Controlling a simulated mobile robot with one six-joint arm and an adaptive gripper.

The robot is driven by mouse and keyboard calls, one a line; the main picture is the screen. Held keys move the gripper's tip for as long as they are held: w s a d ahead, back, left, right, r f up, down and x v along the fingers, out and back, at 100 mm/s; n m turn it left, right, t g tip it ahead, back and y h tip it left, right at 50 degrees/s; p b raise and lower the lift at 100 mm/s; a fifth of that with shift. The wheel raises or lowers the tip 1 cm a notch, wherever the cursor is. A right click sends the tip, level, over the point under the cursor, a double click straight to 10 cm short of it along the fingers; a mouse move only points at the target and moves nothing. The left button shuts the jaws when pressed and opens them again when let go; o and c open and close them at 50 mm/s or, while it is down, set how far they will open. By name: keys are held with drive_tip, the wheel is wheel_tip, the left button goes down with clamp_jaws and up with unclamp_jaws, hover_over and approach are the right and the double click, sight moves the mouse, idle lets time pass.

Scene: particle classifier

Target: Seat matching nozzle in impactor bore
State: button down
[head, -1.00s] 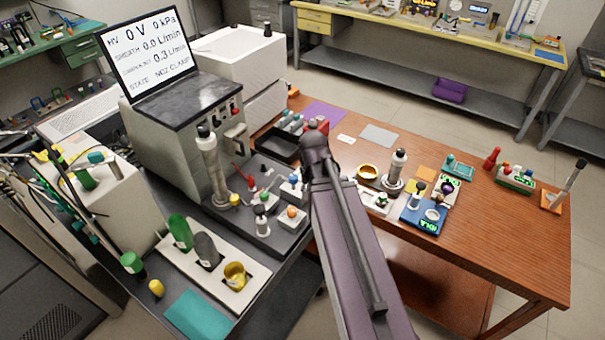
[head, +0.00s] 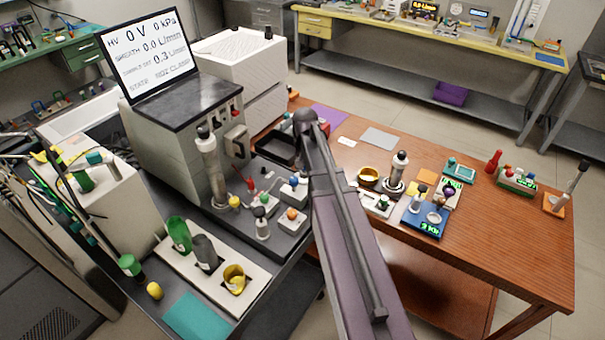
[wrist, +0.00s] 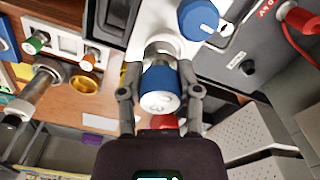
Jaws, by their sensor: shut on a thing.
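In the wrist view my gripper (wrist: 159,70) is shut on a nozzle (wrist: 160,88), a short cylinder with a blue band and a pale, marked end face toward the camera. One finger lies on each side of it. Just beyond it is a metal collar (wrist: 159,48) on a white block (wrist: 160,18) with a blue knob (wrist: 198,18). The nozzle lines up closely with the collar; I cannot tell whether it touches or enters it, and no bore opening shows. In the head view my own arm hides the gripper and nozzle.
In the head view, small white blocks with coloured knobs (head: 291,219) stand close left of my arm. A tall metal column (head: 211,168) and the display instrument (head: 180,105) stand farther left. A cup-holding tray (head: 210,290) is in front. The wooden table's right part (head: 500,250) is largely clear.

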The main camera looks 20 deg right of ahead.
sight(304, 172)
drive_tip(key=shift+w, duration=0.15)
drive_tip(key=shift+w+d, duration=0.15)
drive_tip(key=shift+w, duration=0.2)
drive_tip(key=shift+w+f+b, duration=0.2)
drive_tip(key=shift+f+b, duration=1.65)
drive_tip(key=shift+f, duration=0.1)
drive_tip(key=shift+c, duration=1.5)
unclamp_jaws()
wheel_tip(304, 172, up, 12)
drive_tip(key=p, duration=1.2)
